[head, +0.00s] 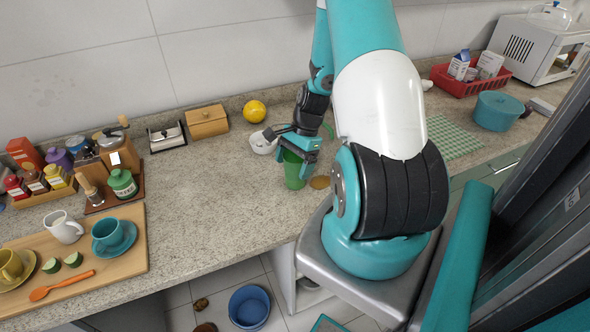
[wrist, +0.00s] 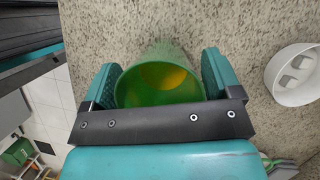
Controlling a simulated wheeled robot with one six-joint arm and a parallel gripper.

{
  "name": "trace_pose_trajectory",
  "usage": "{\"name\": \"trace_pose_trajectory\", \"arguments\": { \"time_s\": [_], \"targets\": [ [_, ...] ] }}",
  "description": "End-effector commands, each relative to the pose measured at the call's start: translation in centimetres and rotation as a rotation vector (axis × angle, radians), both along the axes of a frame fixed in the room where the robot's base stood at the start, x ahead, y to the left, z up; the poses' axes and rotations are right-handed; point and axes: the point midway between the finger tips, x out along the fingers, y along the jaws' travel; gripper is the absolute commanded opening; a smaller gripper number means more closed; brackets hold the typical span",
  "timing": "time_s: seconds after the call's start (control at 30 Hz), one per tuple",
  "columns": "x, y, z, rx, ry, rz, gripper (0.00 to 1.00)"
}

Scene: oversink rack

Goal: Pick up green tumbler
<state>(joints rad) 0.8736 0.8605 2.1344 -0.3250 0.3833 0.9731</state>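The green tumbler (head: 294,170) is upright at the counter's front part in the head view. My gripper (head: 301,150) is at its upper part, with a finger on either side. In the wrist view the tumbler (wrist: 160,90) sits centred between the teal fingers of my gripper (wrist: 161,78), its open rim towards the camera. No gap shows between the fingers and the tumbler's sides. A yellow-orange patch shows inside it. Whether its base touches the counter is hard to tell.
A white bowl (head: 263,142) stands just behind left of the tumbler, and a brown round thing (head: 320,182) lies to its right. A yellow ball (head: 254,111) and a wooden box (head: 207,122) are at the wall. Counter left of the tumbler is clear.

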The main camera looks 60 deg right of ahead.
Motion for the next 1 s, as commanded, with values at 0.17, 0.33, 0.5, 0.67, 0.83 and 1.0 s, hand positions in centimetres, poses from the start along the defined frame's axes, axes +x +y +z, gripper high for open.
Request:
{"name": "trace_pose_trajectory", "arguments": {
  "time_s": [0.17,0.33,0.5,0.67,0.83,1.0],
  "targets": [
    [0.0,0.0,0.0,0.0,0.0,0.0,0.46],
    [0.0,0.0,0.0,0.0,0.0,0.0,0.46],
    [0.0,0.0,0.1,0.0,0.0,0.0,0.46],
    [0.1,0.0,0.6,0.0,-0.001,0.0,0.46],
    [0.0,-0.1,1.8,-0.001,-0.002,0.0,0.46],
    [0.1,-0.1,3.6,-0.003,-0.003,0.0,0.46]
  ]
}}
